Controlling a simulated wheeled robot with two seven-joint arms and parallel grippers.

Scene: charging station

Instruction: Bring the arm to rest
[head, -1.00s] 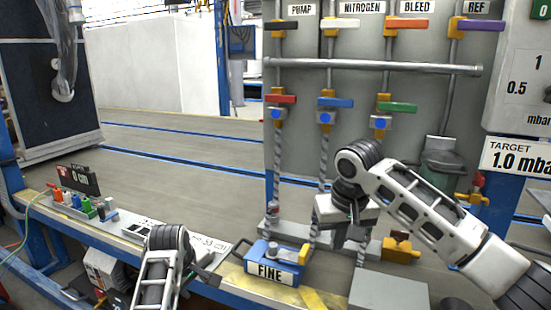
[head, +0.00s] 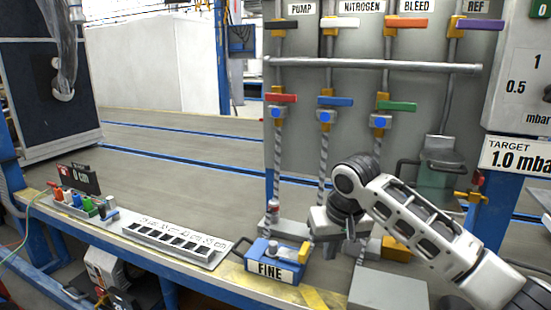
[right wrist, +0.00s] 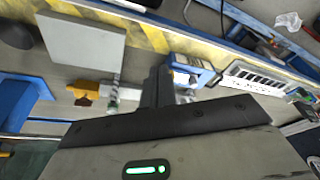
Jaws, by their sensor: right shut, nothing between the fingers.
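My right arm comes in from the lower right in the head view. Its right gripper (head: 350,244) points down above the bench, in front of the valve panel and to the right of the blue FINE box (head: 272,262). The gripper is shut with nothing in it. In the right wrist view the narrow shut fingers (right wrist: 157,88) show over the bench, and the FINE box (right wrist: 190,72) lies beyond them. My left gripper is not in the head view.
The valve panel (head: 400,150) with coloured handles and hoses stands behind the right gripper. A grey block (head: 388,290) lies at the front edge. A slotted strip (head: 175,240) and several small coloured items (head: 80,205) are at the left. The bench's middle left is clear.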

